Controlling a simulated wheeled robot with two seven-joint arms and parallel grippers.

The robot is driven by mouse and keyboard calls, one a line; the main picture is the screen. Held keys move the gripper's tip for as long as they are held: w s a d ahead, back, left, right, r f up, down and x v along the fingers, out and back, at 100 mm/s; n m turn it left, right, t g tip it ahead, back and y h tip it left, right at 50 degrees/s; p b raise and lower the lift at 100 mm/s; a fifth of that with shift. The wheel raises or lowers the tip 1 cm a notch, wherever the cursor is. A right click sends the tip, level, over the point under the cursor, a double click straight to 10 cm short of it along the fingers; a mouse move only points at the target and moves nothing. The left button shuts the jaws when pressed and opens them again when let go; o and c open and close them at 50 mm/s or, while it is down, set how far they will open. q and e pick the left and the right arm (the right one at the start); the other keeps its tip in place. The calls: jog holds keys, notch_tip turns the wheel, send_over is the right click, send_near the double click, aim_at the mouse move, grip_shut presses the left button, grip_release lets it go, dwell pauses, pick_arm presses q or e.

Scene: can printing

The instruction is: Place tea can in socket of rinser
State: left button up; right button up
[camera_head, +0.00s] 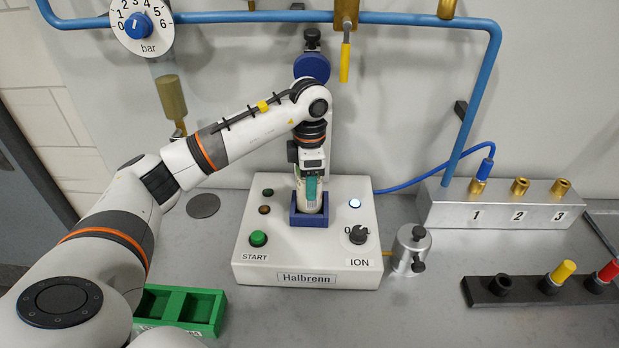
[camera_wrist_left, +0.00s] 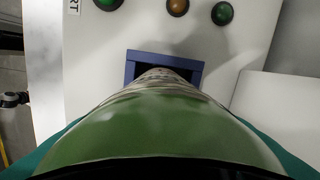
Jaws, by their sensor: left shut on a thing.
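The tea can (camera_head: 300,196), green with a pale lower part, is upright in my left gripper (camera_head: 312,186), which is shut on it with teal fingers. The can's lower end is at the blue square socket (camera_head: 309,219) on the white rinser box (camera_head: 310,246) marked Halbrenn. In the left wrist view the green can (camera_wrist_left: 160,130) fills the lower middle, and its far end overlaps the dark opening of the blue socket (camera_wrist_left: 190,68). How deep the can's bottom sits is hidden. My right gripper is not in view.
The rinser's top has a green START button (camera_head: 258,239), an ION knob (camera_head: 357,234) and a lit lamp (camera_head: 355,203). A metal cylinder (camera_head: 411,252) stands close to its right. A green two-compartment tray (camera_head: 202,312) lies front left. A numbered manifold (camera_head: 500,206) stands at the right.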

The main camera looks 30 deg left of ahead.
pick_arm(q)
jog(key=shift+f, duration=0.2)
jog(key=o, duration=0.7)
jog(key=shift+o, duration=1.2)
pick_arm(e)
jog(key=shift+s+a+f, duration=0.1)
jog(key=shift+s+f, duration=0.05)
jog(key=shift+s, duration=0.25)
pick_arm(q)
jog(key=shift+r, duration=0.1)
notch_tip(320, 180, up, 4)
jog(key=shift+w+r+b, duration=0.1)
jog(key=shift+r+b, duration=0.05)
jog(key=shift+b, duration=0.6)
notch_tip(320, 180, up, 8)
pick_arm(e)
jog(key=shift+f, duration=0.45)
